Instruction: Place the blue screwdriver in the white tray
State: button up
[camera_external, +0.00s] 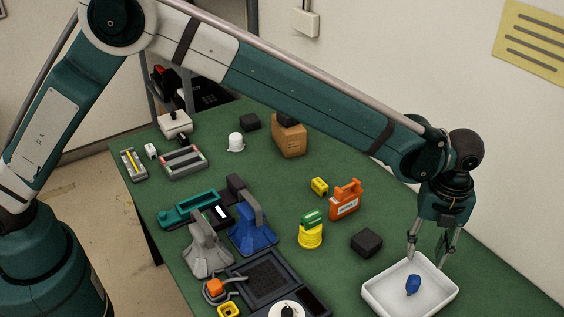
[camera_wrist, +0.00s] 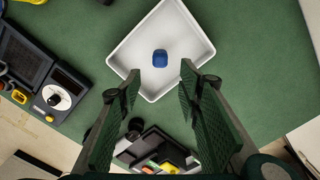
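The white tray (camera_external: 385,293) stands at the front right of the green table. A short blue object, which I take to be the blue screwdriver (camera_external: 413,285), shows inside the tray's outline near its middle. No shaft is visible, and I cannot tell whether it rests on the floor of the tray. My gripper (camera_external: 428,255) is above the tray with its fingers apart. In the wrist view, the screwdriver (camera_wrist: 160,58) is over the white tray (camera_wrist: 190,42), just ahead of the open, empty fingers (camera_wrist: 161,76).
A black block (camera_external: 367,242), an orange case (camera_external: 346,199) and a yellow cylinder (camera_external: 310,236) stand left of the tray. A blue-handled tool (camera_external: 252,230) and a dark device (camera_external: 268,277) are farther left. The table right of the tray is clear.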

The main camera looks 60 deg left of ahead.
dwell(0.7)
jog(key=s+a+r+n+t, duration=0.1)
jog(key=s+a+r+n, duration=0.15)
jog(key=a+r, duration=0.5)
jog(key=s+a+r+n, duration=0.1)
jog(key=a+r+n, duration=0.3)
jog(key=a+r, duration=0.4)
jog(key=s+a+r+n+t+h, duration=0.1)
jog(key=s+a+r+n, duration=0.3)
jog(key=a, duration=0.5)
jog(key=s+a+r+n+t, duration=0.1)
jog(key=s+a+r+n, duration=0.1)
jog(key=s+a+r, duration=0.5)
jog(key=s+a+f+n+t, duration=0.2)
jog(key=s+a+n, duration=0.5)
jog(key=s+a, duration=0.6)
jog(key=s+a+f+n, duration=0.1)
jog(key=s+a+n, duration=0.1)
jog(key=s+a, duration=0.1)
jog(key=s+a+f+n+t, duration=0.1)
jog(key=s+a+f+n, duration=0.1)
jog(key=s, duration=0.4)
jog(key=s+a+f+n+t+y, duration=0.1)
jog(key=s+a+f+n, duration=0.1)
jog(key=s+a, duration=0.3)
jog(key=shift+a+f+n, duration=0.2)
jog(key=shift+f+n, duration=0.05)
jog(key=shift+n, duration=0.5)
